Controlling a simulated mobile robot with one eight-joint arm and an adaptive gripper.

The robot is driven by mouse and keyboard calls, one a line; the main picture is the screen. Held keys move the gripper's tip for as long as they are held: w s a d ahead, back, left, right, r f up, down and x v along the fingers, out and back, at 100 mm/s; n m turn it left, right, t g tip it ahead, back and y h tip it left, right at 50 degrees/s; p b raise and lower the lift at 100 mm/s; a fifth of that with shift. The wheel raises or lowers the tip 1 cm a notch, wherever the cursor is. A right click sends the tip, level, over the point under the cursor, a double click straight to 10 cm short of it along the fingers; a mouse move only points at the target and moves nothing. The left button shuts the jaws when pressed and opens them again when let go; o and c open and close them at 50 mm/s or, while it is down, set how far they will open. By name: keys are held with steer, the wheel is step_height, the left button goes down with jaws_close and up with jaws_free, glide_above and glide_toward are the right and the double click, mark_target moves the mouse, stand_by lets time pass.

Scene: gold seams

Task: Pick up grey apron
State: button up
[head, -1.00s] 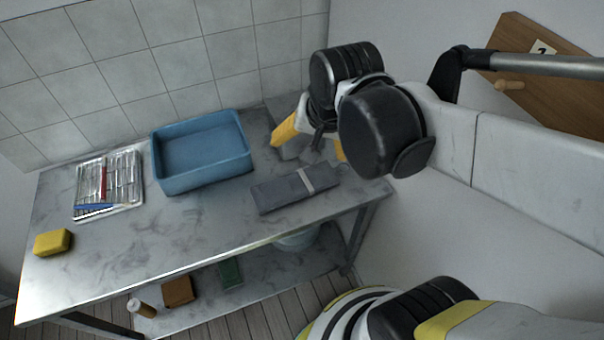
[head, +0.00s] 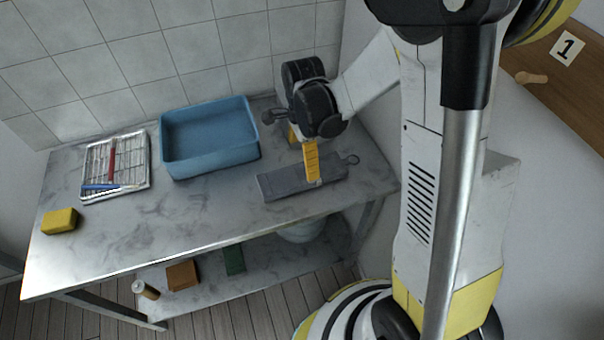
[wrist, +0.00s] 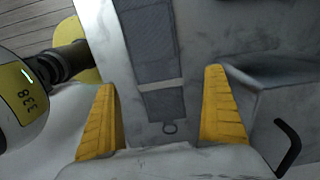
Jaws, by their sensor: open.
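The grey apron (head: 285,183) lies folded flat on the right part of the metal table, with a pale band around it and a small ring at its right end. My gripper (head: 303,153) is above the band end of the apron, open and empty. In the wrist view the apron (wrist: 149,50) runs away from me between the two yellow fingers, its band and ring nearest. The fingers of my gripper (wrist: 160,80) are spread wider than the apron. In the head view a finger covers part of the band.
A blue basin (head: 210,165), a wire rack (head: 92,180) with a red and a blue item, and a yellow sponge (head: 60,221) stand left on the table (head: 150,235). A grey block-like thing (wrist: 290,90) is at right in the wrist view.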

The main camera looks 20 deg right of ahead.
mark_target(303, 173)
steer(key=f+b, duration=0.1)
steer(key=f, duration=0.1)
steer(key=f+b, duration=0.1)
steer(key=f, duration=0.1)
steer(key=f+b, duration=0.1)
steer(key=f, duration=0.1)
steer(key=shift+s+f, duration=0.3)
steer(key=shift+f, duration=0.1)
steer(key=shift+r, duration=0.1)
steer(key=c, duration=1.4)
